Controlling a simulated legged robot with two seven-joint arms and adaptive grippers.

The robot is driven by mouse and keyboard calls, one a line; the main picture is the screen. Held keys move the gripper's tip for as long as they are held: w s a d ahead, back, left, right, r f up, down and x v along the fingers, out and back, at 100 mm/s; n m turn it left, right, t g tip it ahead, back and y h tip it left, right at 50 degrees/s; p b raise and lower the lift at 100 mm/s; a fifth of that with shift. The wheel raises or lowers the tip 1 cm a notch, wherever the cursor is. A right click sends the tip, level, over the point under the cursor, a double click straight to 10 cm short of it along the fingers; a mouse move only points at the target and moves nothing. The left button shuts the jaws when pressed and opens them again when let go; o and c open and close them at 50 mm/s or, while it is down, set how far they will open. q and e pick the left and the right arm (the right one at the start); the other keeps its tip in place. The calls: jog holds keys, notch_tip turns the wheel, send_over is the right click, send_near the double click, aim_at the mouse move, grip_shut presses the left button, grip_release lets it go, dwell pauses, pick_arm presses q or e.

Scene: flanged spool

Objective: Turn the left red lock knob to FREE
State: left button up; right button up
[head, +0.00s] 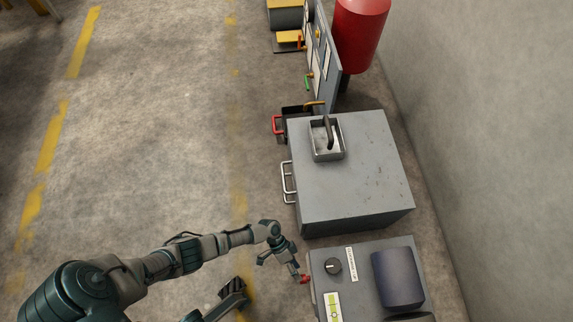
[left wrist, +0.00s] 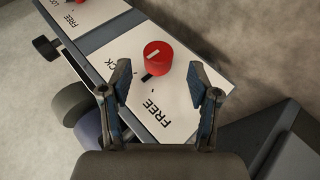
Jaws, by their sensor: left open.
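A red lock knob (left wrist: 158,58) with a pale stripe stands on a white panel (left wrist: 178,92) in the left wrist view. The panel reads FREE below it, and a word ending in CK to its left is partly covered by my finger. The stripe slants toward the lower left, on the CK side. My left gripper (left wrist: 160,77) is open, one finger on each side of the knob in this view; no contact shows. In the head view my left gripper (head: 290,264) is just up and left of a small red knob (head: 304,279) at the grey cabinet's left edge.
A second panel (left wrist: 62,28) marked FREE lies at upper left.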

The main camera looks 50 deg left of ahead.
pick_arm(q)
jog(key=v, duration=0.8)
jog(key=shift+a, duration=0.2)
